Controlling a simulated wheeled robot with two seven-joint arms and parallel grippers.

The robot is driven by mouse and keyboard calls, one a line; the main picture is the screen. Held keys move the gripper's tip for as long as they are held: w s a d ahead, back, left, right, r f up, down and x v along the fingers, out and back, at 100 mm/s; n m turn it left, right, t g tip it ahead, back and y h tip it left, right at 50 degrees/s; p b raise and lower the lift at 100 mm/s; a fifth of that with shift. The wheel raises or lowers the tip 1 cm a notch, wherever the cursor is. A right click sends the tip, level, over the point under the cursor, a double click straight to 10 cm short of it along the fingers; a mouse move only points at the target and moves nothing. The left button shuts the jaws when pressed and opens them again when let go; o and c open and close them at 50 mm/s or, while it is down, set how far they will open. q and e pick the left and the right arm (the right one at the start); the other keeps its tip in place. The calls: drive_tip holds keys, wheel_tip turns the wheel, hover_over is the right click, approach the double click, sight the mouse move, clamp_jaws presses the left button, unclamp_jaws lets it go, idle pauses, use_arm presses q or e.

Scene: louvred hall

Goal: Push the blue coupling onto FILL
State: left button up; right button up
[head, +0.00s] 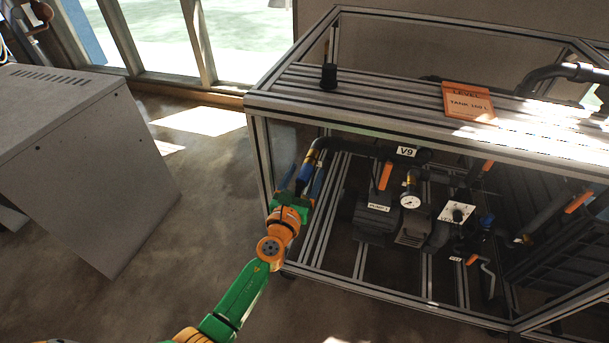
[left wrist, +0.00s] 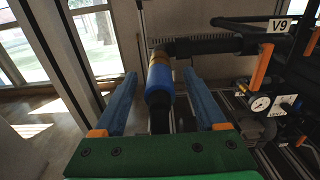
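The blue coupling (left wrist: 159,84) is a short blue sleeve on the end of a black hose, beside a brass-coloured fitting on a dark pipe. In the head view the coupling (head: 305,172) shows at the frame's left front post, partly covered by my gripper. My left gripper (left wrist: 161,76) has its two blue fingers on either side of the coupling, with a visible gap at each side. It is open. In the head view the left gripper (head: 301,184) reaches into the frame's left opening. I cannot read a FILL label in either view. My right gripper is not in view.
An aluminium frame (head: 262,103) surrounds the pipework. A V9 label (head: 406,152), an orange lever (head: 385,176) and a gauge (head: 410,202) are right of the gripper. An orange tank-level sign (head: 468,101) lies on top. A grey cabinet (head: 85,150) stands left, with clear floor between.

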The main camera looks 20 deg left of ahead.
use_arm(q)
drive_tip(key=shift+s, duration=0.1)
drive_tip(key=s+p, duration=0.1)
drive_tip(key=s, duration=0.5)
drive_tip(key=shift+s+a, duration=0.15)
drive_tip(key=shift+s, duration=0.25)
drive_tip(key=b, duration=0.1)
approach(301, 183)
drive_tip(key=shift+s, duration=0.9)
